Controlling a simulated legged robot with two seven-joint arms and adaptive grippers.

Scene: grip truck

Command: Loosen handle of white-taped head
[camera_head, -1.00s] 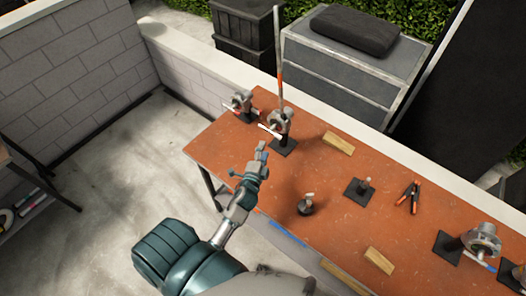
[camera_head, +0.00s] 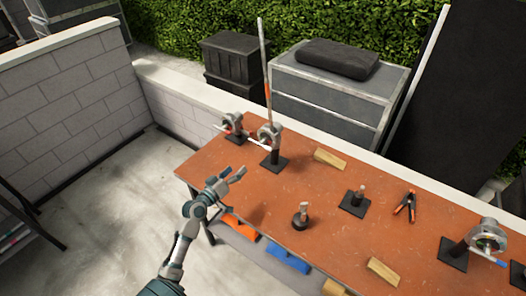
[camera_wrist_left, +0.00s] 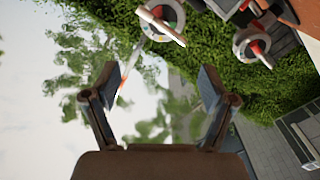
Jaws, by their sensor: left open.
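Two metal grip heads on dark stands are at the table's far left. The nearer grip head (camera_head: 270,132) carries an upright pole and has a white handle (camera_head: 258,145); it shows at the top of the left wrist view (camera_wrist_left: 161,22). The farther grip head (camera_head: 233,121) has a handle with red and white on it, also in the left wrist view (camera_wrist_left: 254,46). My left gripper (camera_head: 238,176) is open and empty, apart from both heads, near the table's left front edge. In the left wrist view its fingers (camera_wrist_left: 160,76) are spread. My right gripper is out of view.
The orange-brown table (camera_head: 325,225) holds another grip head (camera_head: 487,236) with a blue-marked handle, a clamp (camera_head: 405,206), wood blocks (camera_head: 330,159) and small stands (camera_head: 355,201). A low block wall (camera_head: 175,95) runs behind. Clear floor lies to the left.

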